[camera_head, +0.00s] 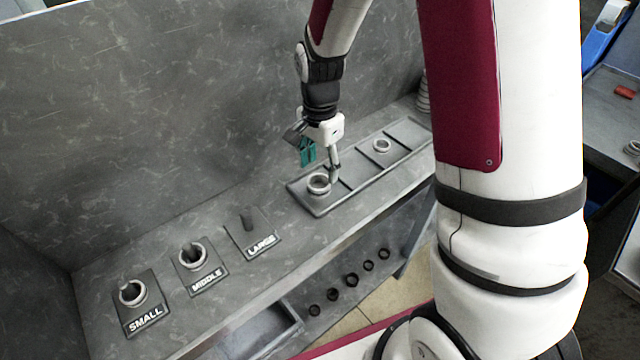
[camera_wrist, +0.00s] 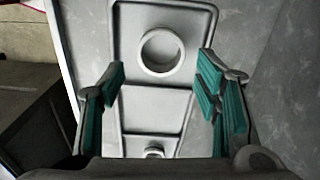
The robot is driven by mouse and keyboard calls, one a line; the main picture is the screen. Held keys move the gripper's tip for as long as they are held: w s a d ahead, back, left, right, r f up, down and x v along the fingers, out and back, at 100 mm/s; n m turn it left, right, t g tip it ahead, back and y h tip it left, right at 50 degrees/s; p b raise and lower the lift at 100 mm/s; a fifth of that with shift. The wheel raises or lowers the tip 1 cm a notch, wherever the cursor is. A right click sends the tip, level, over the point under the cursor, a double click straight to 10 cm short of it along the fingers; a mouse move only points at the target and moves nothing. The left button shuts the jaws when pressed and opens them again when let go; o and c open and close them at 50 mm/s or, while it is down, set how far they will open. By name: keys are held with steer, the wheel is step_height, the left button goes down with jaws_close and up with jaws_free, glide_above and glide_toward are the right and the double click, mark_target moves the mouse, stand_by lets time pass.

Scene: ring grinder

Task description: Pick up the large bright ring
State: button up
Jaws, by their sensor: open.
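A large light-grey ring (camera_head: 319,189) lies in the left end compartment of the dark tray (camera_head: 325,208). The wrist view also shows this ring (camera_wrist: 147,52), ahead of my fingers and roughly centred between them. My gripper (camera_head: 321,164) hangs above the tray close to this ring. In the wrist view my gripper (camera_wrist: 163,78) has its teal-padded fingers wide apart with nothing between them. A second ring (camera_head: 381,146) lies in a compartment farther right. It also shows partly at the bottom of the wrist view (camera_wrist: 153,153).
The LARGE plate (camera_head: 262,246) has a bare peg. Rings sit around the pegs at MIDDLE (camera_head: 188,262) and SMALL (camera_head: 128,300). Stacked rings (camera_head: 423,95) stand at the tray's far end. A tall wall (camera_head: 150,110) borders the bench behind. Several dark round parts (camera_head: 351,280) sit below the bench edge.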

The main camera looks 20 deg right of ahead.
mark_target(319, 181)
steer(key=shift+a+f+p, duration=0.15)
steer(key=shift+f+p, duration=0.35)
steer(key=shift+f, duration=2.25)
steer(key=shift+c, duration=0.4)
steer(key=c, duration=1)
